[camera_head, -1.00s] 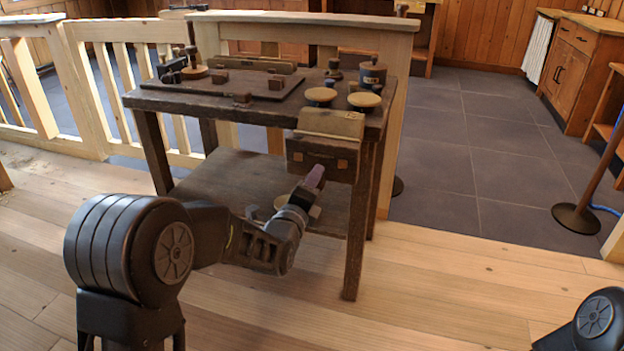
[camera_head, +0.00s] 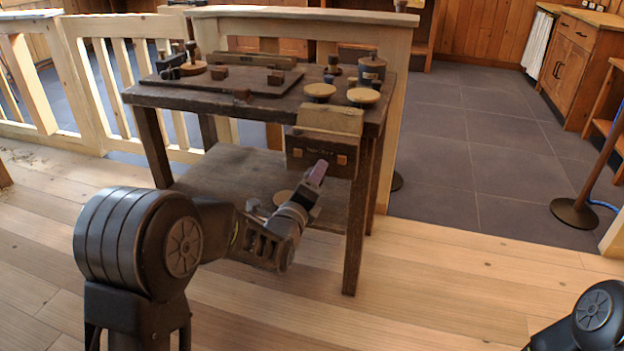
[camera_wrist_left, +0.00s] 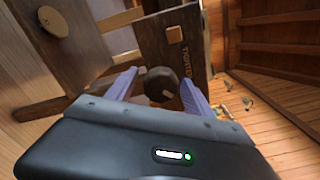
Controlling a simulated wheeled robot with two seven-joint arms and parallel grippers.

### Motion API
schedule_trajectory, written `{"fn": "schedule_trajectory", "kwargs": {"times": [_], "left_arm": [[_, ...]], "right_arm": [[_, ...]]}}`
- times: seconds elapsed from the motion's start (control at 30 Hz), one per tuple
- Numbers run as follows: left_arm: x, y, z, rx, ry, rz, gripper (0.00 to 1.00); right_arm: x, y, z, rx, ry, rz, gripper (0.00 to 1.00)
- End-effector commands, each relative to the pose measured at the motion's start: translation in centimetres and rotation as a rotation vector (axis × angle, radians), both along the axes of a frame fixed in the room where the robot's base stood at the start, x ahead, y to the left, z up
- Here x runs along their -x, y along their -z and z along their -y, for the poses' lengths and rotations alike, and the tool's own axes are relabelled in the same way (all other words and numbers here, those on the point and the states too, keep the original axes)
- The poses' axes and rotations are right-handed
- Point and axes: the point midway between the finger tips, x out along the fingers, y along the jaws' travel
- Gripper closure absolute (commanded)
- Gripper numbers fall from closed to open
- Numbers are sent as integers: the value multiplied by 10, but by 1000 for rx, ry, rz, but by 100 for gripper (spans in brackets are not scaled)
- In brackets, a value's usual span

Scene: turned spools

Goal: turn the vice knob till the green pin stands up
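The vice (camera_head: 322,152) is a wooden block with a pale top at the front right corner of the dark table; small orange-brown squares show on its front. In the left wrist view its face (camera_wrist_left: 178,35) carries partly legible lettering. The dark round knob (camera_wrist_left: 161,85) with a pale mark stands out from that face. My left gripper (camera_head: 317,172) reaches the vice front from below. In the left wrist view its two purple fingers (camera_wrist_left: 159,78) are apart, one on each side of the knob; contact is not clear. I cannot make out a green pin. My right gripper is out of view.
The dark table (camera_head: 200,98) holds a flat board (camera_head: 240,82), two pale-topped round pieces (camera_head: 320,91), a lidded pot (camera_head: 371,70) and small wooden pieces. A lower shelf (camera_head: 225,180) lies beneath. A wooden railing (camera_head: 125,80) stands behind.

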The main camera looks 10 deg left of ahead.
Motion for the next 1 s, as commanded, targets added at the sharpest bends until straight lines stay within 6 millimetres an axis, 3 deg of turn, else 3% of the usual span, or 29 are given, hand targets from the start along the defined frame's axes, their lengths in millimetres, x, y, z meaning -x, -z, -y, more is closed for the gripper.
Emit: {"fn": "schedule_trajectory", "kwargs": {"times": [0.37,0.8,1.0], "left_arm": [[4,-3,-2,1,-3,4,36],[67,-3,-5,1,-2,2,36],[78,-2,-6,0,-2,3,36]], "right_arm": [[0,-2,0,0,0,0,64],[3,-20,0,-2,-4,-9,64],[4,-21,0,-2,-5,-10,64]]}}
